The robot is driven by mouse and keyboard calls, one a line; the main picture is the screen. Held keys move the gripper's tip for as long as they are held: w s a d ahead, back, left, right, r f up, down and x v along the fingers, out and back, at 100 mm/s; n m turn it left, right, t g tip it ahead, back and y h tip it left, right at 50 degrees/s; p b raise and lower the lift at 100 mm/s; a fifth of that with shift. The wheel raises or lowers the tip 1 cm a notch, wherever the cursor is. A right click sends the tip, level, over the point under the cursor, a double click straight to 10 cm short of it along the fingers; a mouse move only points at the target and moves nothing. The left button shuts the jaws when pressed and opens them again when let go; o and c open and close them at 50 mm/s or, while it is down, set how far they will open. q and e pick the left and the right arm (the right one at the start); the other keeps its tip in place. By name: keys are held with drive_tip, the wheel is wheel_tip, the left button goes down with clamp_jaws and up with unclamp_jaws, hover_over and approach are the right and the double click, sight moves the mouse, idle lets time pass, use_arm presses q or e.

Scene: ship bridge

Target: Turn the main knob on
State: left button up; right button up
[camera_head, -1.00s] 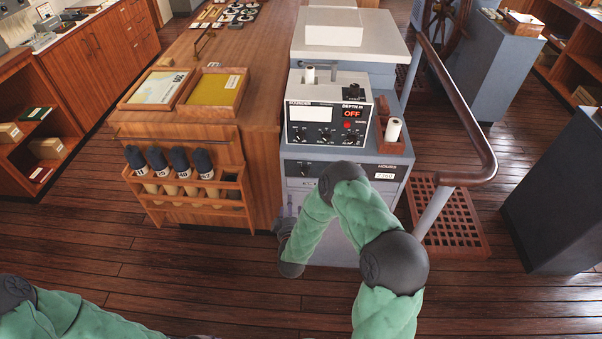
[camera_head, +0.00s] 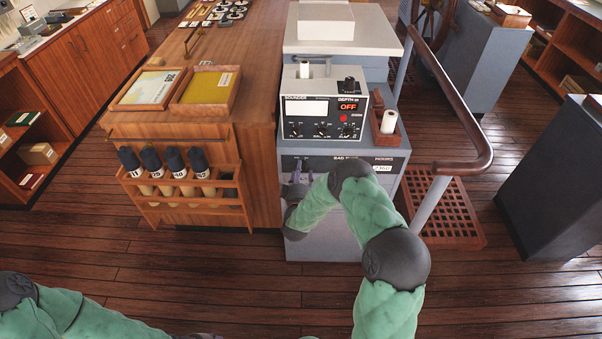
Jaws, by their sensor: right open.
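The sounder unit (camera_head: 325,106) is a pale box on the blue-grey cabinet, with a red OFF display (camera_head: 348,107). Its face has a left knob (camera_head: 295,132), a middle knob (camera_head: 322,131) and a right knob (camera_head: 347,131), all black. I cannot read which one is the main knob. My right gripper (camera_head: 294,186) is open in front of the cabinet's upper panel, below the sounder and apart from its knobs. My forearm partly hides it and the panel. My left arm shows at the bottom left; its gripper is out of view.
A white roll in a wooden holder (camera_head: 387,138) stands right of the sounder. A wooden rack (camera_head: 190,205) with several dark-capped bottles is on the left. A curved handrail (camera_head: 455,110) and a blue-grey console (camera_head: 560,180) are on the right. The floor in front is clear.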

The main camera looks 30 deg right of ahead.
drive_tip(key=shift+w+d, duration=0.2)
drive_tip(key=shift+w, duration=0.1)
drive_tip(key=c, duration=1.2)
drive_tip(key=shift+o, duration=0.2)
drive_tip(key=shift+m, duration=0.3)
drive_tip(key=m+y+b, duration=0.1)
drive_tip(key=m+b, duration=0.6)
drive_tip(key=m, duration=0.4)
drive_tip(key=shift+r, duration=0.1)
